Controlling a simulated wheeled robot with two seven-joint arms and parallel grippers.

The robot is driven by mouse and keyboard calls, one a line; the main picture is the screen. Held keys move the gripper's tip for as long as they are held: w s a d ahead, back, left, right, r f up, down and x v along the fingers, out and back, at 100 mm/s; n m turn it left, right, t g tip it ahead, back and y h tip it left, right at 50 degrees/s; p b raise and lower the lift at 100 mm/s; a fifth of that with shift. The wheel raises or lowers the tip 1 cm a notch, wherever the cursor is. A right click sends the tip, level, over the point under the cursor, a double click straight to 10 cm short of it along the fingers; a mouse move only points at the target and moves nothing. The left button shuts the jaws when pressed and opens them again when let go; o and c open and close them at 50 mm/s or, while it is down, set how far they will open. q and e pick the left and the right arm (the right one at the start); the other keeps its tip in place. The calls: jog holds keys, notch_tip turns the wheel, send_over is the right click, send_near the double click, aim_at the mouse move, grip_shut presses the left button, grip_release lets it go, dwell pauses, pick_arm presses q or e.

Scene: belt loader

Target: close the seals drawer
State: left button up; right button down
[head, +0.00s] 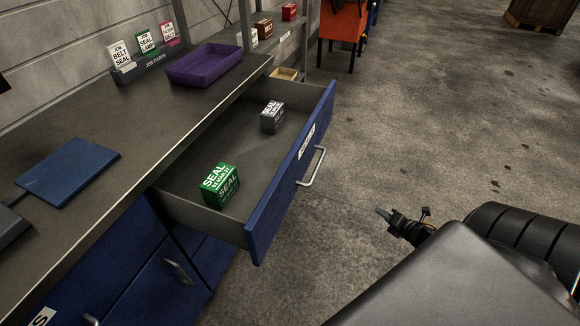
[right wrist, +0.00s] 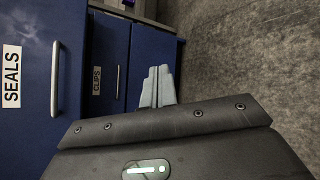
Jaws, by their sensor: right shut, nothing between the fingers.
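The seals drawer (head: 292,184) is pulled out from the workbench, with a blue front and a metal bar handle (head: 314,167). Inside it are a green seal box (head: 220,186) near the front left and a grey seal box (head: 272,117) further back. My right gripper (head: 381,212) is shut and empty, to the right of the drawer front and apart from it. In the right wrist view the shut fingers (right wrist: 157,87) point past the drawer front labelled SEALS (right wrist: 12,110); its handle (right wrist: 56,78) is at the left. My left gripper is not in view.
The bench top (head: 150,130) holds a purple tray (head: 204,65), a job cards holder (head: 145,66) and a blue panel (head: 68,172). A drawer labelled CLIPS (right wrist: 100,88) is beside the seals drawer in the right wrist view. The concrete floor (head: 430,120) right of the drawer is clear.

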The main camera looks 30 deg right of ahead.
jog(key=w+a+r+n+t+y+b, duration=0.25)
jog(key=w+a+r+n+y, duration=0.3)
jog(key=r+n, duration=0.45)
jog(key=n+g+y+b, duration=0.1)
jog(key=n+y+b, duration=0.2)
jog(key=n+y, duration=0.45)
send_near(299, 170)
jog(key=shift+n+h, duration=0.65)
jog(key=shift+h, duration=0.15)
jog(key=b+x, duration=0.1)
jog(key=x, duration=0.1)
jog(key=r+b+x, duration=0.1)
jog(key=x, duration=0.2)
jog(key=shift+a+r+b, duration=0.1)
jog(key=shift+a+b, duration=0.15)
jog(key=shift+b, duration=0.05)
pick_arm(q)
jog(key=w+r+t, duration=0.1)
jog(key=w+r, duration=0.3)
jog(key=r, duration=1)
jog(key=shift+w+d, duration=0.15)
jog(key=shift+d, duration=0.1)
pick_arm(e)
jog(key=shift+w+a, duration=0.45)
jog(key=shift+w, duration=0.15)
